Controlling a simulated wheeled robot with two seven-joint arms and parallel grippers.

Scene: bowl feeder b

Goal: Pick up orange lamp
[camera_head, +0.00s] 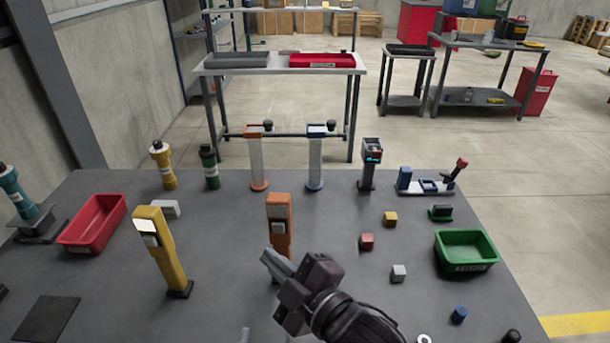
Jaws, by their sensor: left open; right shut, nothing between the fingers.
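The orange lamp (278,212) stands upright on the grey table near the middle, with a pale panel on its front. My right gripper (272,262) is shut and empty. Its fingers point up and left and overlap the lamp's lower part in the picture, hiding some of its base. I cannot tell whether they touch it. Only a small tip of my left gripper (245,335) shows at the bottom edge, in front of the lamp. It is open and apart from the lamp.
A similar yellow lamp (161,250) stands to the left. A red bin (92,224) is at the left and a green bin (466,251) at the right. Small red (367,241), yellow (390,219) and white (398,273) blocks lie right of the orange lamp. Two clear tubes stand behind.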

